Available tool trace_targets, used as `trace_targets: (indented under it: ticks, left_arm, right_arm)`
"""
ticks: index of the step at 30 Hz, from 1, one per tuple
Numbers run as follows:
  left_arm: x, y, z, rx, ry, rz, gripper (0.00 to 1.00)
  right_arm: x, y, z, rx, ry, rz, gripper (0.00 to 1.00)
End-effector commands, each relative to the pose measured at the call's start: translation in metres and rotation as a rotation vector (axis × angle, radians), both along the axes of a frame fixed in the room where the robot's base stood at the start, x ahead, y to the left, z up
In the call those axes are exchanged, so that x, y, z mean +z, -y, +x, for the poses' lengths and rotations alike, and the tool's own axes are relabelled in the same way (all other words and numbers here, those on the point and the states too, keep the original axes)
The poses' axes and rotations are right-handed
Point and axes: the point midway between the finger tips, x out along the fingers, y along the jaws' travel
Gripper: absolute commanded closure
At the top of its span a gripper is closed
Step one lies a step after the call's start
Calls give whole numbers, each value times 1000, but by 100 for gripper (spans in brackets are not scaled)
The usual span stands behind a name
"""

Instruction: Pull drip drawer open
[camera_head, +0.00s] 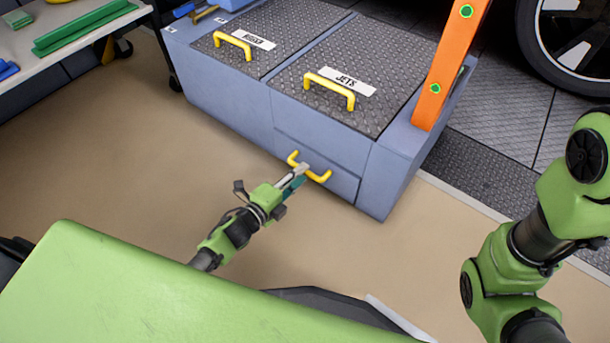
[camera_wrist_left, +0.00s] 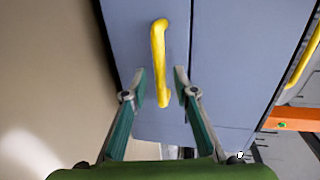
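The drip drawer (camera_head: 344,186) is a blue-grey panel low on the front of the cabinet, and its face looks flush with the front. It has a yellow bar handle (camera_head: 323,178), which also shows in the left wrist view (camera_wrist_left: 158,50). My left gripper (camera_head: 299,171) is at this handle. In the left wrist view its two fingers (camera_wrist_left: 160,83) are apart, one on each side of the handle's near end, with gaps visible on both sides. My right arm shows at the right of the head view, but its gripper is out of frame.
The cabinet's top has dark tread-plate lids with yellow handles, one labelled JETS (camera_head: 345,82). An orange post (camera_head: 450,65) stands at its right end, with a car wheel (camera_head: 572,45) behind. A white bench (camera_head: 75,40) is at upper left. The floor before the drawer is clear.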

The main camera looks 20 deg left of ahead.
Motion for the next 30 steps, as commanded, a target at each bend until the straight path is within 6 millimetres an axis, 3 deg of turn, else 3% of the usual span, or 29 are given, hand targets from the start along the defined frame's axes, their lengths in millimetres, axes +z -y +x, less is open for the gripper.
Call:
trace_targets:
  ticks: [6,17,20,30]
  left_arm:
    - [-7,8,23,1,0,0,73]
    - [-6,10,27,0,-1,-1,73]
    - [-6,10,27,0,0,-1,99]
    - [-6,8,24,1,-2,-1,100]
  right_arm:
    - [-14,0,-1,0,2,0,60]
    - [-14,0,-1,0,2,0,60]
    - [-14,0,-1,0,2,0,60]
    - [-13,0,-1,0,2,0,60]
